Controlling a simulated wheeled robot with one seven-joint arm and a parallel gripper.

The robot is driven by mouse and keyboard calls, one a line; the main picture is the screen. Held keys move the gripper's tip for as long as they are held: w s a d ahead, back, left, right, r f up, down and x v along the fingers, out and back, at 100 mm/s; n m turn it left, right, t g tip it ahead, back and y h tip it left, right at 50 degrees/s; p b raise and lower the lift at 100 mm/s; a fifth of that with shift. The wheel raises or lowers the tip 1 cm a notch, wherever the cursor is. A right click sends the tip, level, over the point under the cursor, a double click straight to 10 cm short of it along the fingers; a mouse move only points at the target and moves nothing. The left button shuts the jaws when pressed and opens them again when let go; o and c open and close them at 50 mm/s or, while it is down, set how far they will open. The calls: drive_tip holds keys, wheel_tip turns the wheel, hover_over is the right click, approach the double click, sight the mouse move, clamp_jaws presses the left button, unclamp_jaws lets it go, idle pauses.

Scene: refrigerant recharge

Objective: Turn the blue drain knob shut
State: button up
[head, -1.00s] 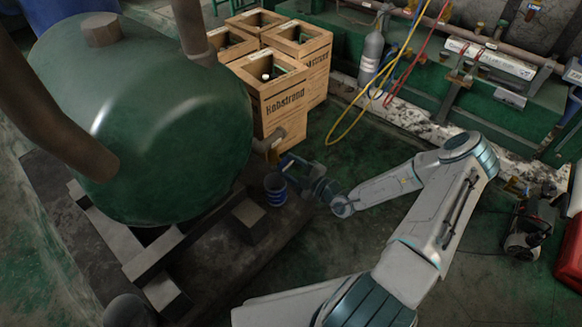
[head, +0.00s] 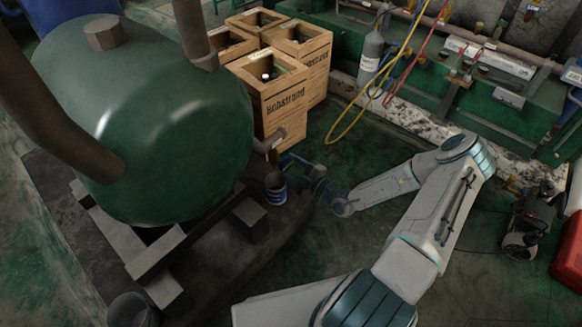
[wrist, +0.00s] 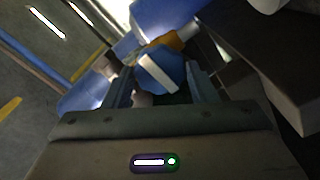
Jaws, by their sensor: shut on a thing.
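The green tank (head: 150,115) fills the left of the head view. A pipe with a brass-coloured fitting (head: 268,144) comes out low on its right side. My gripper (head: 292,163) is at this outlet. In the wrist view, a blue knob (wrist: 160,74) with a white stripe sits between my two fingers (wrist: 158,86), and they are shut on it. The knob is too small and too covered by my gripper in the head view to tell its angle.
Several wooden crates (head: 283,100) stand behind the outlet, one holding a bottle. A grey cylinder (head: 371,58) and yellow and red hoses are farther back. A dark block (head: 250,213) lies near the can. The floor (head: 330,240) is clear right of the plinth.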

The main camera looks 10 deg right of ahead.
drive_tip(key=o, duration=1)
drive_tip(key=shift+s+d+f, duration=0.1)
drive_tip(key=shift+s+d, duration=0.15)
drive_tip(key=shift+s, duration=0.1)
drive_tip(key=p+v, duration=0.2)
drive_tip(key=v, duration=0.4)
